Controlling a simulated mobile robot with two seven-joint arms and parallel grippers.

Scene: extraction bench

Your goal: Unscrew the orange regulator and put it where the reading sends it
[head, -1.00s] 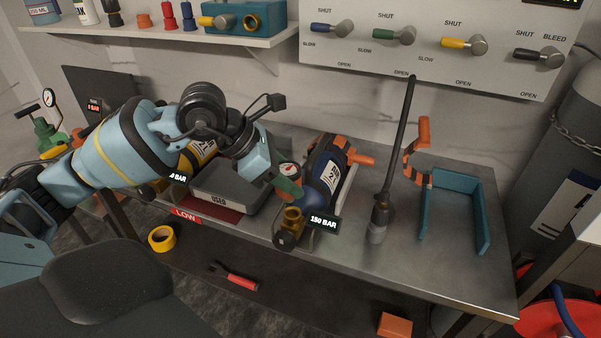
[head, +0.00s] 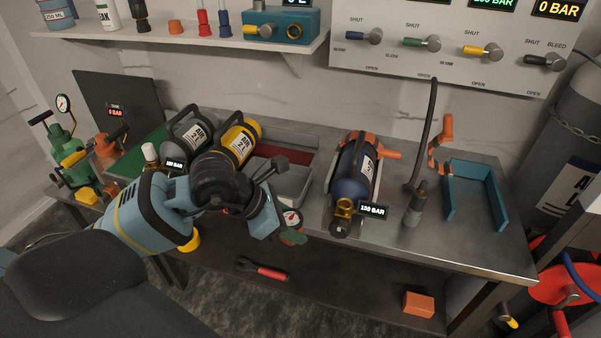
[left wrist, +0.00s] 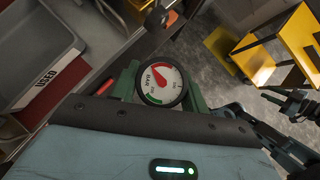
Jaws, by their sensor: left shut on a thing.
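My left gripper (head: 285,232) is shut on a small regulator with a round white gauge (head: 291,217), held in the air in front of the bench edge. In the left wrist view the gauge (left wrist: 160,80) faces the camera between green parts, with a red and a green sector; the regulator's body is mostly hidden and its colour is unclear. The blue cylinder (head: 350,187) lies strapped in its cradle, its brass valve (head: 344,207) apart from the gripper.
A grey tray (head: 293,187), marked USED in the left wrist view (left wrist: 46,76), lies behind the gripper. Yellow (head: 238,140) and grey (head: 190,130) cylinders lie left of it. A dark hose (head: 423,140) and teal bracket (head: 477,168) stand right. A red-handled tool (head: 265,270) lies below.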

